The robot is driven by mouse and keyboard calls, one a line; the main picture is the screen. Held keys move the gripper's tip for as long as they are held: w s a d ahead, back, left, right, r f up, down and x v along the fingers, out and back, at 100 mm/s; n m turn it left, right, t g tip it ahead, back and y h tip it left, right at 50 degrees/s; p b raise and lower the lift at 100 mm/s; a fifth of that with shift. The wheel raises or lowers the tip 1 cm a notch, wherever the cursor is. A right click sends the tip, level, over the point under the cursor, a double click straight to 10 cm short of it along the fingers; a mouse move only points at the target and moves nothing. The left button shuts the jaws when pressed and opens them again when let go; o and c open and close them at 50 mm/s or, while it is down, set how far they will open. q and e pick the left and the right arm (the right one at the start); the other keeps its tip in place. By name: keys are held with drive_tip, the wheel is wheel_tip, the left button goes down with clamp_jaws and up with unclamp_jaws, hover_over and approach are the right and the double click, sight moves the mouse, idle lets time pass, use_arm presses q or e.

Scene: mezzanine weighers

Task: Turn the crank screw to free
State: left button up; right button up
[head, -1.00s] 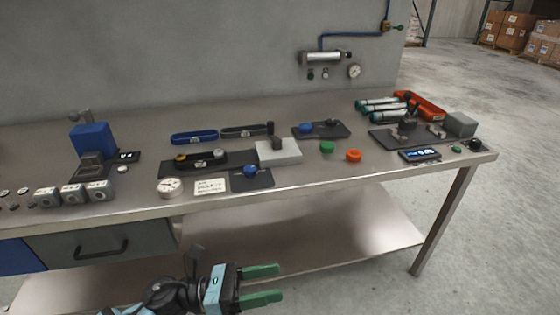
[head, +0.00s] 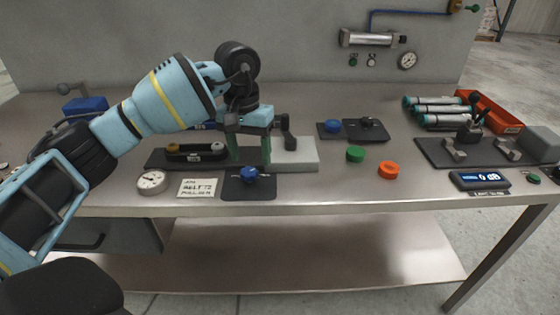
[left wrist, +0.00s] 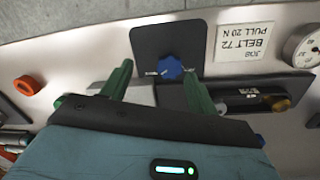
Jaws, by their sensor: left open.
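My left gripper (head: 249,158) is open and points down over the bench, by the left end of a pale grey block (head: 300,165). A dark upright handle (head: 286,141) stands on this block, just right of the fingers; it may be the crank. A blue lobed knob (head: 249,174) sits on a dark plate (head: 262,189) in front of the gripper. In the left wrist view the blue knob (left wrist: 171,68) shows between and beyond the open fingers (left wrist: 157,76), with small white marks beside it. Nothing is between the fingers. My right gripper is not in view.
A belt on pulleys (head: 197,151) lies left of the fingers. A dial gauge (head: 152,181) and a card reading BELT 72, PULL 20 N (head: 197,188) lie in front. Green (head: 355,153) and orange (head: 388,170) rings and a digital readout (head: 480,180) are to the right.

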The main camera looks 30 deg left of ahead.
sight(249, 171)
use_arm(q)
drive_tip(key=shift+w+a+r+y, duration=0.5)
drive_tip(key=shift+w+a+r, duration=0.2)
drive_tip(key=shift+a+r, duration=0.25)
drive_tip(key=shift+s+d+f, duration=0.1)
drive_tip(key=shift+s+f, duration=0.1)
wheel_tip(249, 171, down, 7)
drive_tip(key=shift+f, duration=0.15)
drive_tip(key=c, duration=1)
